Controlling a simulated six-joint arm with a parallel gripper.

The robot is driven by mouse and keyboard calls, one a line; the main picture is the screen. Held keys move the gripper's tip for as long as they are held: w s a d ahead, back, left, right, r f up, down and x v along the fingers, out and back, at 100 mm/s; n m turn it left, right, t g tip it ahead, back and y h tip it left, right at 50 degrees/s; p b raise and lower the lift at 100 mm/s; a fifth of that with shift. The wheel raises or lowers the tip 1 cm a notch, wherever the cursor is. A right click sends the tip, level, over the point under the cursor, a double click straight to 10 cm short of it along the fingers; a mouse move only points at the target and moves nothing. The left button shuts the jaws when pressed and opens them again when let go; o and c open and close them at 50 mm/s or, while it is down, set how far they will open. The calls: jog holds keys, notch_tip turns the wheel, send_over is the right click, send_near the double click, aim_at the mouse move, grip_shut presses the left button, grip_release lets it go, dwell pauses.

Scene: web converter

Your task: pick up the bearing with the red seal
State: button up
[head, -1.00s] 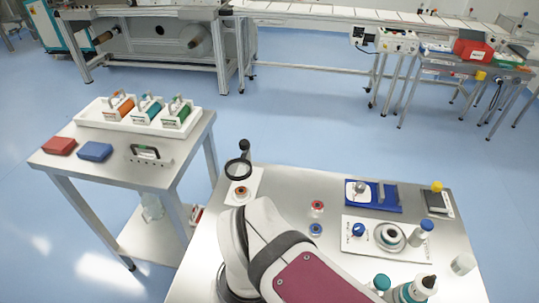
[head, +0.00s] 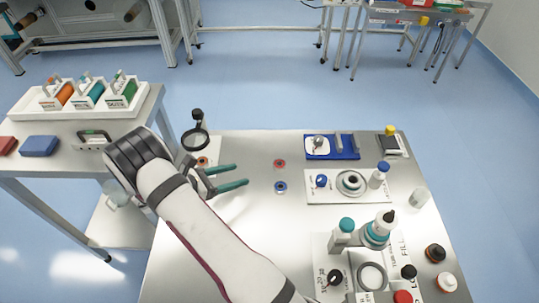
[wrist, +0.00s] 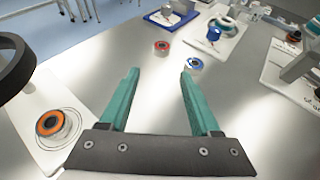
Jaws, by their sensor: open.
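The bearing with the red seal (head: 280,163) lies on the steel table, just behind a bearing with a blue seal (head: 281,187). In the wrist view the red-sealed bearing (wrist: 162,48) is ahead of the fingers, and the blue-sealed one (wrist: 194,63) is nearer, by the right fingertip. My gripper (head: 241,175) is open and empty, with teal fingers pointing right toward both bearings, to their left and apart from them. A bearing with an orange seal (wrist: 50,124) sits on a white card at the left; in the head view it is partly hidden by my gripper.
A magnifier (head: 195,138) stands at the table's left back. A blue tray (head: 347,154), a white board with a metal ring (head: 352,183) and several bottles (head: 376,232) occupy the right side. Bare steel lies around the two bearings. A side table (head: 60,172) stands at left.

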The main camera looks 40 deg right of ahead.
aim_at(275, 166)
jog(key=x, duration=1.4)
jog(key=shift+s+d+f, duration=0.1)
jog(key=shift+s+f, duration=0.1)
jog(key=shift+s, duration=0.05)
grip_shut()
